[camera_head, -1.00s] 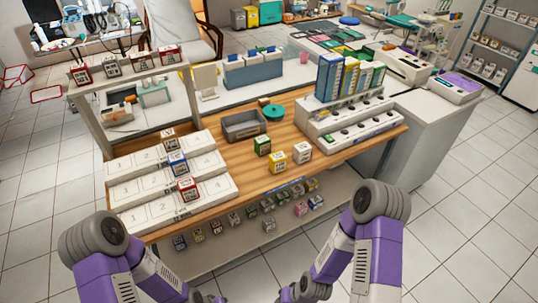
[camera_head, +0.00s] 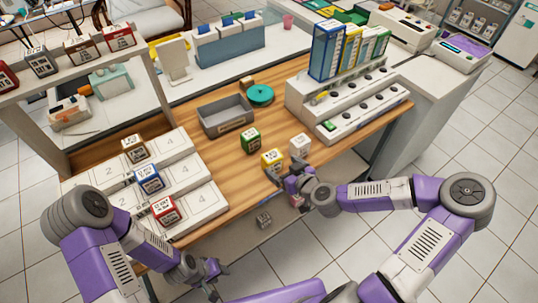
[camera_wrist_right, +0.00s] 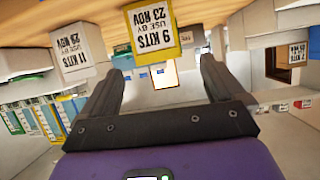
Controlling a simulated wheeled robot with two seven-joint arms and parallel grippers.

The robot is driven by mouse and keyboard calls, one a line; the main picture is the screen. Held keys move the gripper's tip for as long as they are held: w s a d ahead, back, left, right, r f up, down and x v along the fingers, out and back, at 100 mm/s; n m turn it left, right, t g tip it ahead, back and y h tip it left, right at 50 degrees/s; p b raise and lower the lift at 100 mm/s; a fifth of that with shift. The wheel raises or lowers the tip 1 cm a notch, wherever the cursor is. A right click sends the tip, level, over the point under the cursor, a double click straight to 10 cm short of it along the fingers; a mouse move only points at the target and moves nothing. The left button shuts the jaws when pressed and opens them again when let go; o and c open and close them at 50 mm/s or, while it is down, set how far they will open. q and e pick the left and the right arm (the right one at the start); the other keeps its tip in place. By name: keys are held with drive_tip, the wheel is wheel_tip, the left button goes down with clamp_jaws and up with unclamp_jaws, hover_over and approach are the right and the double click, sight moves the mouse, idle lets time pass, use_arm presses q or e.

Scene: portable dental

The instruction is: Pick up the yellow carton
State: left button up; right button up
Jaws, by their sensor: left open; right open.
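The yellow carton (camera_head: 271,160) stands on the wooden counter near its front edge, between a green carton (camera_head: 250,141) and a white carton (camera_head: 300,146). My right gripper (camera_head: 291,181) is open just in front of it and partly covers its lower part in the head view. In the right wrist view the yellow carton (camera_wrist_right: 152,32) appears upside down, beyond and between the two spread fingers (camera_wrist_right: 158,82). Nothing is between the fingertips. My left gripper (camera_head: 212,281) is open and empty, low in front of the counter, away from the carton.
The white carton (camera_wrist_right: 70,52) is close beside the yellow one in the wrist view. A grey bin (camera_head: 226,117) and a teal round item (camera_head: 260,94) are behind. Numbered white steps (camera_head: 205,200) with cartons stand left. A white stepped rack (camera_head: 345,125) with upright boxes stands right.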

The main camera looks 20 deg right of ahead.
sight(273, 156)
drive_tip(key=x, duration=0.2)
drive_tip(key=b+x, duration=0.1)
drive_tip(key=x, duration=0.2)
drive_tip(key=r+b+x, duration=0.1)
drive_tip(key=x, duration=0.1)
drive_tip(key=shift+w+f, duration=0.1)
drive_tip(key=shift+w, duration=0.35)
drive_tip(key=shift+c, duration=0.4)
drive_tip(key=c, duration=1)
